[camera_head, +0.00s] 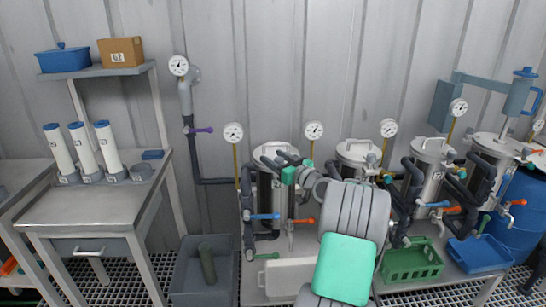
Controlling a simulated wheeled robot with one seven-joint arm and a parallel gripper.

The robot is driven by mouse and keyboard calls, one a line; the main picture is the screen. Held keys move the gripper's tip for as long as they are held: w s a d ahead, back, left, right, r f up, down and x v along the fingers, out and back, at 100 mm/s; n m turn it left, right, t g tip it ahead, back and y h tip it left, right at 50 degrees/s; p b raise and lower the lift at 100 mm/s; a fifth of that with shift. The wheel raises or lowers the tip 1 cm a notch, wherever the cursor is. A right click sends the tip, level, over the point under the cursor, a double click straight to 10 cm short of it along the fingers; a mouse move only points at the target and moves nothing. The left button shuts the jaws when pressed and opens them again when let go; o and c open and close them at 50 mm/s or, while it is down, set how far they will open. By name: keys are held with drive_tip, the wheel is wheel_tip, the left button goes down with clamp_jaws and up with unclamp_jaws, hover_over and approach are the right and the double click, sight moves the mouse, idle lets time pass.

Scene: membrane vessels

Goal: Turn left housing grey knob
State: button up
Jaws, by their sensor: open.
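The left housing (265,190) is a steel vessel with a pale round lid, standing left of centre with dark pipes around it. Its front right side is partly covered by my arm. My gripper (292,182) is small in the picture, at the right side of this housing, in front of its dark pipework. It is open, and I see nothing held in it. I cannot make out a grey knob for certain; my gripper and wrist may hide it. A blue handle (264,217) and an orange handle (303,221) sit low on the housing's pipes.
More steel housings stand to the right, the nearest with a pale lid (358,149). A gauge (314,130) rises behind my gripper. A green crate (412,262) and a blue tray (478,252) are low right. A grey bin (203,280) stands left, beside a metal bench (95,205).

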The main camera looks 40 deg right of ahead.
drive_tip(key=shift+w, duration=0.4)
clamp_jaws()
idle(0.4)
